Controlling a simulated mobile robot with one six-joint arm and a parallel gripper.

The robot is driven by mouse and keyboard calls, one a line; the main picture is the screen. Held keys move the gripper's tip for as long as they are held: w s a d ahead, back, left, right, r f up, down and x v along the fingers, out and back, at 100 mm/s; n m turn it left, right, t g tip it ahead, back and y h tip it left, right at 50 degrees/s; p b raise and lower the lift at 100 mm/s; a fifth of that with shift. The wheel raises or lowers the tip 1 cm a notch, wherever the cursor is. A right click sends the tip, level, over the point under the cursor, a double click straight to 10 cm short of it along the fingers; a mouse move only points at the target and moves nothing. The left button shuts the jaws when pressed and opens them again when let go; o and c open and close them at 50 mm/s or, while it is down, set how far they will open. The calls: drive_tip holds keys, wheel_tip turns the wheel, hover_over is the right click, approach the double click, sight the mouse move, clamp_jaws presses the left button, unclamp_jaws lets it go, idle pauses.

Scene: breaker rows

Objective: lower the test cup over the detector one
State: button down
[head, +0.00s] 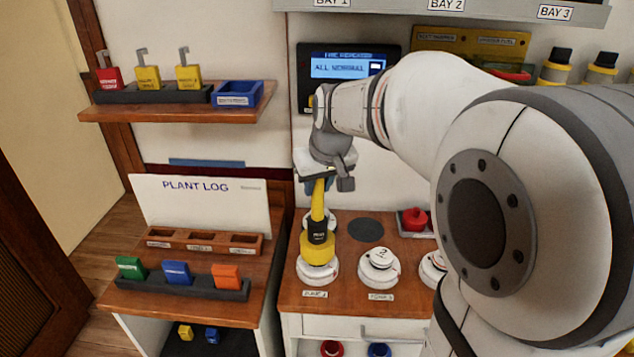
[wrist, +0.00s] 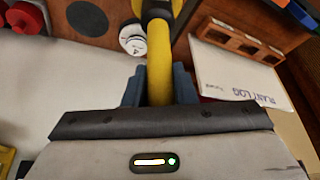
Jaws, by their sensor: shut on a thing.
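My gripper (head: 318,184) is shut on the yellow handle of the test cup (head: 317,248). The cup hangs upright below my gripper, with a black collar above its yellow body. In the head view, the cup is over the front-left white detector (head: 317,273) and hides its top and number. I cannot tell whether cup and detector touch. In the wrist view, the yellow handle (wrist: 159,80) runs between the blue fingers, and the cup end is cut off at the top edge. A white detector (wrist: 132,40) shows beside the handle there.
A detector marked 2 (head: 379,267) stands to the right, and another (head: 433,268) is partly behind my arm. One more detector is partly hidden behind the cup. A dark round disc (head: 366,229) and a red button (head: 414,220) are farther back. The plant log board (head: 200,208) stands left.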

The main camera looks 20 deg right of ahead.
drive_tip(key=shift+f+b, duration=1.05)
drive_tip(key=shift+f, duration=0.2)
drive_tip(key=c, duration=1.1)
unclamp_jaws()
drive_tip(key=v, duration=0.8)
drive_tip(key=shift+f, duration=0.15)
